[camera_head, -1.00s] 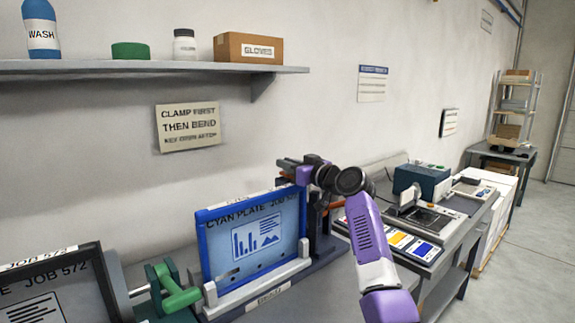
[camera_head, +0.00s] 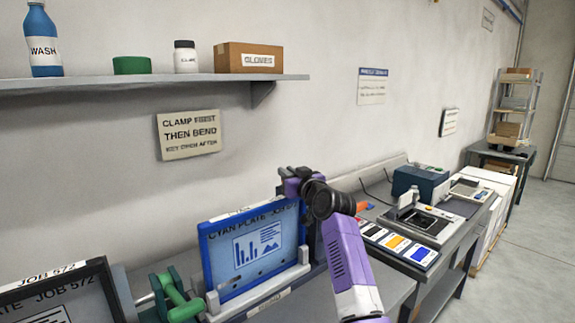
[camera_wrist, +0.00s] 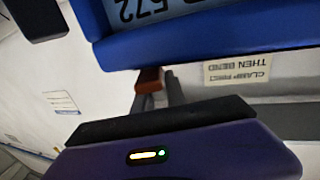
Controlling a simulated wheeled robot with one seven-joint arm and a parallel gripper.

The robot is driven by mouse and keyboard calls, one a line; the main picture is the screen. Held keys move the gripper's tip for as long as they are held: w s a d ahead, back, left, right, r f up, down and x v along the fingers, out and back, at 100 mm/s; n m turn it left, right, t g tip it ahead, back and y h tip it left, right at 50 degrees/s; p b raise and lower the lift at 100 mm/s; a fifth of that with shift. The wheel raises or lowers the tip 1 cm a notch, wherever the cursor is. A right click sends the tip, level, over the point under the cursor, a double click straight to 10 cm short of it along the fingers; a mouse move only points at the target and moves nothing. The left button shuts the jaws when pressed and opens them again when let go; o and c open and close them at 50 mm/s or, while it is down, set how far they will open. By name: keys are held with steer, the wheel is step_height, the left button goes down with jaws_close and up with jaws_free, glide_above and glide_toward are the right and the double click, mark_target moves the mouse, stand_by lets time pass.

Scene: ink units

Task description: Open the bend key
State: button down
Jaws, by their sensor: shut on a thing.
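The orange-red part that I take for the bend key (camera_head: 362,206) shows just right of my wrist in the head view. A red-brown block on a grey stem, seemingly the same part, shows in the wrist view (camera_wrist: 150,80). My gripper (camera_head: 292,182) is beside the top right corner of the blue-framed cyan plate (camera_head: 250,243). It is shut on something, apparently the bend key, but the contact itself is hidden. The plate's blue frame (camera_wrist: 210,42) fills the top of the wrist view, close to the purple gripper body. The plate stands upright in a grey holder.
A green clamp handle (camera_head: 180,302) stands left of the plate, with a dark-framed plate (camera_head: 60,296) further left. An ink tray (camera_head: 400,243) and a bench machine (camera_head: 420,183) stand to the right. A shelf (camera_head: 150,80) runs above. The floor on the right is clear.

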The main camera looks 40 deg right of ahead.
steer(key=m+h+p, duration=0.1)
steer(key=g+h+p, duration=0.1)
steer(key=shift+a+r+m+h, duration=0.1)
steer(key=shift+a+m+h, duration=0.1)
steer(key=shift+m+h, duration=0.2)
steer(key=shift+w+f+m+g+h+b, duration=0.15)
steer(key=shift+m+g+h+b, duration=0.1)
steer(key=shift+m+h, duration=0.25)
steer(key=shift+s+f+m+g+h+b, duration=0.15)
steer(key=shift+m+g+h, duration=0.15)
steer(key=shift+h, duration=0.3)
steer(key=m+g+h+b, duration=0.1)
steer(key=m+h+b, duration=0.1)
steer(key=b, duration=0.3)
steer(key=shift+d+f+g, duration=0.1)
steer(key=shift+f+g, duration=0.05)
steer(key=shift+g, duration=0.1)
steer(key=shift+d+r+m+g+h+b, duration=0.15)
steer(key=shift+g+h+b, duration=0.1)
steer(key=shift+h+b, duration=0.25)
steer(key=shift+a+r+m+g+h+b, duration=0.15)
steer(key=shift+g+h+b, duration=0.15)
steer(key=shift+b, duration=0.35)
steer(key=shift+d, duration=0.1)
steer(key=c, duration=1.4)
jaws_free()
steer(key=shift+o, duration=0.2)
steer(key=shift+s, duration=0.1)
steer(key=shift+b+v, duration=0.6)
steer(key=shift+v, duration=3.25)
